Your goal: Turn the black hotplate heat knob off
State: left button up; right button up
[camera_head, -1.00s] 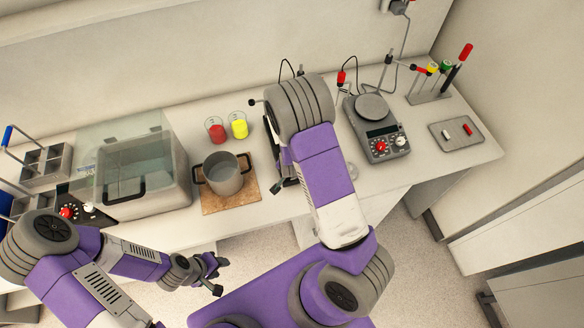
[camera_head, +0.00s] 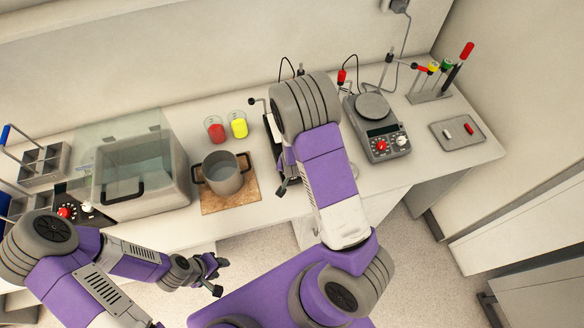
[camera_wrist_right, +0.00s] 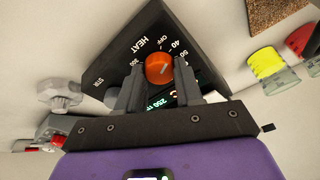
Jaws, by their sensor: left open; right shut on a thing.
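The black hotplate (camera_wrist_right: 108,62) fills the middle of the right wrist view, its panel marked HEAT, OFF and numbers. Its round orange-red heat knob (camera_wrist_right: 158,70) bears a short pale line; I cannot tell exactly which mark it points to. My right gripper (camera_wrist_right: 158,88) is shut on the knob, with one finger on each side. A lit display, partly covered by the fingers, shows beside the knob. In the head view my right arm hides the knob and most of the black hotplate. My left gripper (camera_head: 220,276) is open and empty, in front of the bench.
A pot (camera_head: 222,176) stands on a brown board left of my right arm, with red (camera_head: 215,133) and yellow (camera_head: 238,128) beakers behind it. A grey hotplate (camera_head: 380,136) stands to the right, and a clear-lidded bath (camera_head: 140,180) to the left.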

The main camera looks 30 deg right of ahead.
jog(key=shift+n+y+b, duration=0.3)
jog(key=shift+n+b, duration=0.3)
jog(key=shift+n, duration=1.3)
jog(key=o, duration=1)
jog(key=shift+o, duration=0.2)
jog(key=shift+r, duration=0.1)
jog(key=shift+s+r, duration=0.1)
jog(key=shift+r, duration=0.25)
jog(key=d+p+v, duration=0.1)
jog(key=v, duration=0.5)
jog(key=shift+s+a+r, duration=0.25)
jog(key=shift+s+a, duration=0.1)
jog(key=shift+a, duration=0.2)
